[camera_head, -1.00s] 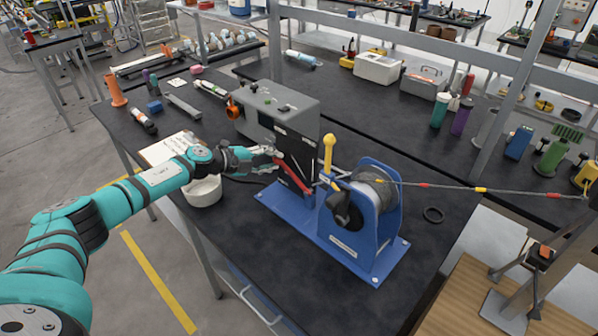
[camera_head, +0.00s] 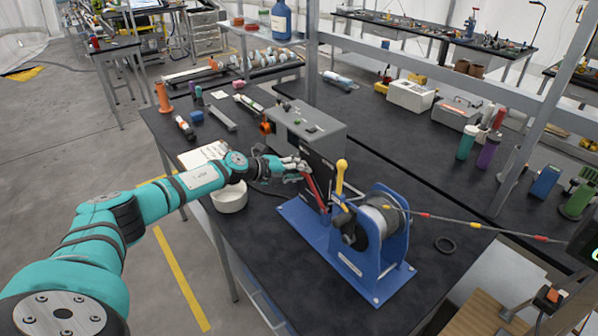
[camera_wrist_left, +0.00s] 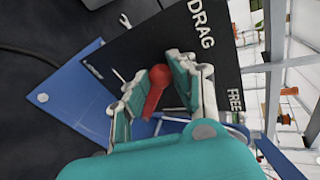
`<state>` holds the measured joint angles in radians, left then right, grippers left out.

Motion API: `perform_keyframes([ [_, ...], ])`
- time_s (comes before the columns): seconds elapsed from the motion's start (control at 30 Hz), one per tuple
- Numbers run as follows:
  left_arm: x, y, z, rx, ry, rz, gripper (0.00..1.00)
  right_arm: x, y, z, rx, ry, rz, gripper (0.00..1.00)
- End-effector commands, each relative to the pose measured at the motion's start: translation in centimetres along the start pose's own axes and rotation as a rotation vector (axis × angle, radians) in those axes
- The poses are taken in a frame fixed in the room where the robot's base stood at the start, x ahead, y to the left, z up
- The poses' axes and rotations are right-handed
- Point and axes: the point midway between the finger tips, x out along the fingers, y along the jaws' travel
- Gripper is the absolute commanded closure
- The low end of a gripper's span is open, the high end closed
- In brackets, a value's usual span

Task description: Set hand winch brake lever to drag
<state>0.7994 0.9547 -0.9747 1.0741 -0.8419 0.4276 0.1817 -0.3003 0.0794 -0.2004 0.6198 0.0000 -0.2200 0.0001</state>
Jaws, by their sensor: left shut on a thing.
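The blue hand winch (camera_head: 398,248) stands on the dark bench, with a cable drum (camera_head: 381,218) and a yellow-knobbed handle (camera_head: 340,180). Its red brake lever (camera_head: 315,188) leans up and left beside a black label plate (camera_head: 320,168). My left gripper (camera_head: 302,168) is shut on the lever's upper end. In the left wrist view the red lever knob (camera_wrist_left: 159,78) lies between the fingers (camera_wrist_left: 165,72). The plate (camera_wrist_left: 220,55) there reads DRAG near the fingers and FREE further right. The lever's lower end is partly hidden. My right gripper is not in view.
A grey box (camera_head: 325,128) stands right behind the winch. A white bowl (camera_head: 230,197) and a paper sheet (camera_head: 203,156) lie near my left forearm. A taut cable (camera_head: 480,225) runs right from the drum.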

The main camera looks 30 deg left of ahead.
Motion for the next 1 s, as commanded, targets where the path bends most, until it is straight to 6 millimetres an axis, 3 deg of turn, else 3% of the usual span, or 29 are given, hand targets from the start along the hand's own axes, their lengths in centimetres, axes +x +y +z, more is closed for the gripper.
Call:
perform_keyframes([
  [0.1,0.0,0.1,-0.1,0.000,0.001,0.001,1.00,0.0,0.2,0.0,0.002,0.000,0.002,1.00],
  [0.13,0.0,0.1,-0.1,0.000,0.001,0.001,0.75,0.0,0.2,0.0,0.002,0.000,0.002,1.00],
  [0.3,0.0,0.1,0.0,-0.001,0.000,0.001,0.54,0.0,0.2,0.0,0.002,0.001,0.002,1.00],
  [0.67,-0.7,0.1,0.1,-0.001,-0.001,0.001,0.54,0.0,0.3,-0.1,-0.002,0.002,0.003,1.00],
  [1.0,-7.3,0.3,0.0,0.000,-0.001,0.006,0.54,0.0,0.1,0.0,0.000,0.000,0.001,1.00],
])
